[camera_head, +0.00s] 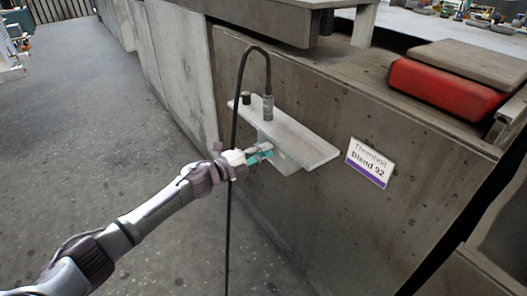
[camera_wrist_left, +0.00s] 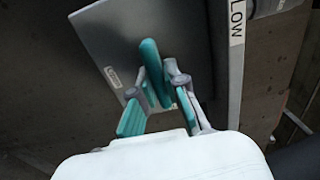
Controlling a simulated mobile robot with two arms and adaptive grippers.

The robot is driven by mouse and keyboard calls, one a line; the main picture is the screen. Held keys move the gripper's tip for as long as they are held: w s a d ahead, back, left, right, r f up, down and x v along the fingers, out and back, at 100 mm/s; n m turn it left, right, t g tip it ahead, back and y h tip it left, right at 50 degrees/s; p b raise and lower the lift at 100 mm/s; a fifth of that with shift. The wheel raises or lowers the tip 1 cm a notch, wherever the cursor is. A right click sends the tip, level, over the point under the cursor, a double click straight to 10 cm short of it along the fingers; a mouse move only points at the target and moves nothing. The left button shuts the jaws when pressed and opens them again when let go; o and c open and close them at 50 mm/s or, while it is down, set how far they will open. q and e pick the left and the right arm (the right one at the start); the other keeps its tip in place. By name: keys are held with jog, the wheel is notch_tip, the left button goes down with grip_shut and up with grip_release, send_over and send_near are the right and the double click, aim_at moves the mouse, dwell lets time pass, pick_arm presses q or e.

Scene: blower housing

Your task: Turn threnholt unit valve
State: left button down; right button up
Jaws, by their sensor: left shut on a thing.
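The threnholt unit is a grey metal shelf (camera_head: 285,133) with a box under it, fixed to a stained panel. A white and purple sign (camera_head: 370,162) beside it reads "Threnholt" and a second line like "Blend 32". My left gripper (camera_head: 266,150) is at the unit's front, just below the shelf edge, shut on what seems to be the valve handle. My right gripper is out of view.
A black hose (camera_head: 234,110) loops from a fitting on the shelf and hangs down past my left wrist. A red case (camera_head: 437,90) lies on the ledge at the right. The floor at left is clear.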

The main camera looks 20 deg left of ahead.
pick_arm(q)
jog(key=shift+f, duration=0.15)
jog(key=c, duration=1.2)
grip_release()
jog(key=shift+s+a, duration=0.1)
jog(key=v, duration=1.1)
jog(key=shift+s+a, duration=0.25)
jog(key=shift+s, duration=0.05)
